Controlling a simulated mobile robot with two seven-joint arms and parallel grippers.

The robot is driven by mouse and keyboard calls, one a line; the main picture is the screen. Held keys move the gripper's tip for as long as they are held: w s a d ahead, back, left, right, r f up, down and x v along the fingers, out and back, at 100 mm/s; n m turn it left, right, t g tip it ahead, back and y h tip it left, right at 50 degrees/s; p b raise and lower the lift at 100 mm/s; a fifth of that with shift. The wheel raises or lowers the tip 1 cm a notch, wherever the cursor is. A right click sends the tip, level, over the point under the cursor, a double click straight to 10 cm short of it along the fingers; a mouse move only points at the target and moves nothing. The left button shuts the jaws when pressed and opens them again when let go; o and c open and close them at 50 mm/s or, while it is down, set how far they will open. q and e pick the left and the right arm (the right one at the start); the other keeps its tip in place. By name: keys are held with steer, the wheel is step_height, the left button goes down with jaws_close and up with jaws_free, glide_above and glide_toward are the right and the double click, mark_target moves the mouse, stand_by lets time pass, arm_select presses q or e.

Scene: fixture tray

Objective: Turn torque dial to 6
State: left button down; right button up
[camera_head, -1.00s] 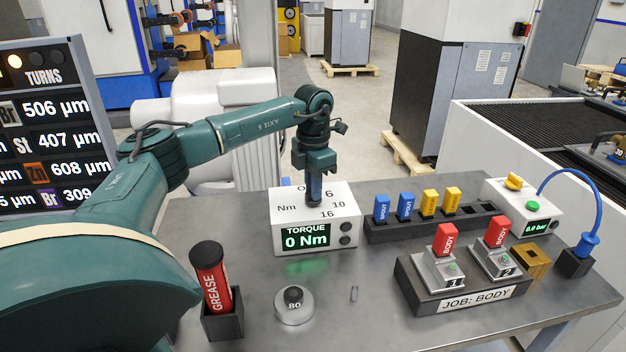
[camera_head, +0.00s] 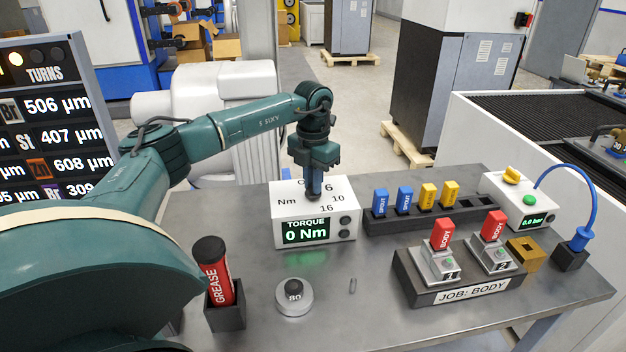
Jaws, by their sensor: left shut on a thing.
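The white torque box (camera_head: 290,208) stands at the back middle of the bench. My left gripper (camera_head: 314,193) points straight down onto the top of the box and is shut on the torque dial, which the fingers hide. I cannot see which way the dial points. The mark left of the 6 is partly covered by the gripper. My right gripper is not in view.
A grease tube (camera_head: 216,272) in a dark holder and a round weight marked 80 (camera_head: 294,297) stand in front. A rack (camera_head: 402,222) of blue and yellow blocks and the JOB: BODY fixture (camera_head: 462,285) are to the right. The bench's front middle is mostly clear.

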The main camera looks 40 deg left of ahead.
arm_select(q)
steer(key=c, duration=1.4)
jaws_free()
steer(key=shift+c, duration=0.2)
steer(key=shift+r, duration=0.15)
step_height(320, 180, up, 13)
steer(key=b, duration=0.1)
